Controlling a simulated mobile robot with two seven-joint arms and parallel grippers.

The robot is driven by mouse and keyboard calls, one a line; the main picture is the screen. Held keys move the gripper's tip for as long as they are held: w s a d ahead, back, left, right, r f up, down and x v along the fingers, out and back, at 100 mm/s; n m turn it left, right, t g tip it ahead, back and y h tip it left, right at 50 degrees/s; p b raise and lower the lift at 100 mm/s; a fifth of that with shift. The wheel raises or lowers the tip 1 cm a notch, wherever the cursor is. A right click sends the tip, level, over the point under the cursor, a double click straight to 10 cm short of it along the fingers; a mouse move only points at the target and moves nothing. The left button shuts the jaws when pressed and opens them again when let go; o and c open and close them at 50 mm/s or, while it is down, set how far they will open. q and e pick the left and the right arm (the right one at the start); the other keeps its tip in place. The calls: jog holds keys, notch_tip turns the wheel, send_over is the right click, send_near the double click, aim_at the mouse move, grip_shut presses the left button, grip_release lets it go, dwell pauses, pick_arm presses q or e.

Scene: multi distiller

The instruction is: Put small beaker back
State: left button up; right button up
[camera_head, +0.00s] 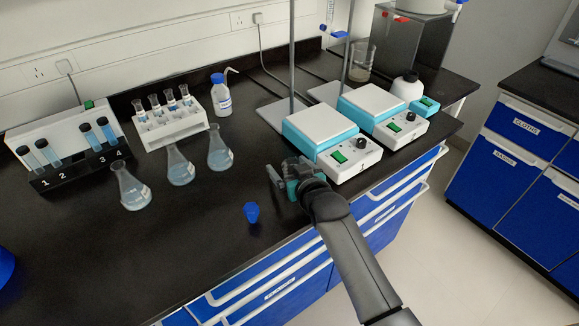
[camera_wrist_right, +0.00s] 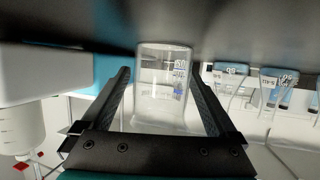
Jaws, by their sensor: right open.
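The small beaker (camera_wrist_right: 162,85) is clear glass with printed graduation marks. In the right wrist view, which is upside down, it stands between the two fingers of my right gripper (camera_wrist_right: 168,95). The fingers are spread, one on each side of it, and I cannot tell whether either touches the glass. In the head view my right gripper (camera_head: 281,175) is low over the black bench, in front of the nearer hotplate stirrer (camera_head: 318,135). There the beaker is mostly lost behind the gripper. My left gripper is not in view.
Three conical flasks (camera_head: 180,168) stand left of my right gripper. A small blue object (camera_head: 251,212) lies near the bench's front edge. A second stirrer (camera_head: 385,115), a larger beaker (camera_head: 361,62) and a white bottle (camera_head: 407,86) are at the right. Tube racks (camera_head: 165,127) stand at the back left.

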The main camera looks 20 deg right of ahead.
jog(key=shift+s+a+f+g, duration=0.15)
jog(key=shift+s+f, duration=0.15)
jog(key=shift+f, duration=0.25)
jog(key=shift+s+f+g, duration=0.15)
jog(key=shift+s+f, duration=0.1)
jog(key=shift+f, duration=0.3)
jog(key=shift+s+p, duration=0.2)
jog(key=shift+p, duration=0.15)
jog(key=p+v, duration=0.1)
jog(key=v, duration=0.3)
jog(key=r+p+v, duration=0.1)
jog(key=v, duration=0.4)
jog(key=p+v, duration=0.1)
jog(key=v, duration=0.4)
jog(key=shift+w+d+r+p, duration=0.25)
jog(key=shift+w+r+p, duration=0.1)
jog(key=shift+w, duration=0.1)
jog(key=shift+s+r, duration=0.2)
jog(key=shift+s, duration=0.15)
